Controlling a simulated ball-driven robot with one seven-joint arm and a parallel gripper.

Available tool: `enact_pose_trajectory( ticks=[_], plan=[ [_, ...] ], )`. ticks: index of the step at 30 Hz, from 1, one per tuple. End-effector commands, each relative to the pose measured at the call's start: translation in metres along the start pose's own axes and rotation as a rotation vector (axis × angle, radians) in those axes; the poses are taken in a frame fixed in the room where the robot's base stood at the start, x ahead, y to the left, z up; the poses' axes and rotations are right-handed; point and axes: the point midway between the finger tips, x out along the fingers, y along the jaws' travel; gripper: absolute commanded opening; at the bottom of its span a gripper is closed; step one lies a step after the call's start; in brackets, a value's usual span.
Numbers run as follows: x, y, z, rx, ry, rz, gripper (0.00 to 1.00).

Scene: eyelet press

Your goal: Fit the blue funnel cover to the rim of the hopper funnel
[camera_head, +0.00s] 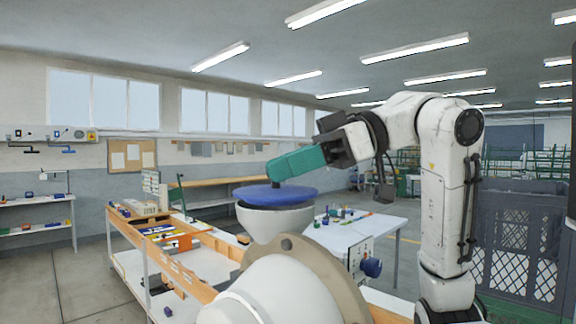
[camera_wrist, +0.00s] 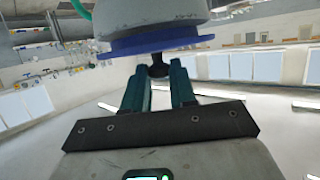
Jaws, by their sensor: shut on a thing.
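The blue funnel cover (camera_head: 275,196) is a flat disc with a small dark knob on top. My gripper (camera_head: 277,176), with teal fingers, is shut on this knob from above and the right. The white hopper funnel (camera_head: 275,222) is a bowl directly under the cover, and the cover hides its opening. In the wrist view the blue cover (camera_wrist: 150,42) lies against or very near the grey-white funnel (camera_wrist: 160,12), roughly centred on it. My gripper fingers (camera_wrist: 158,72) pinch the dark knob there. I cannot tell whether the cover touches the rim all round.
A large white rounded body with a tan flange (camera_head: 310,262) stands in front of the funnel. An orange-edged workbench (camera_head: 205,262) is at left, and a white table (camera_head: 385,225) with small parts is behind right. A grey mesh crate (camera_head: 520,245) stands far right.

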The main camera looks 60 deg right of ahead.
Motion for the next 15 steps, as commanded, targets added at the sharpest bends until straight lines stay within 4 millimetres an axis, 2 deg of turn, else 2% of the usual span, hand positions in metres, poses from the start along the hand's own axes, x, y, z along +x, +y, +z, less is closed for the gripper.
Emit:
enact_pose_trajectory(
  ticks=[15],
  plan=[
    [0.0015, -0.0002, 0.0038, 0.0, 0.0, 0.0, 0.0]
  ],
)
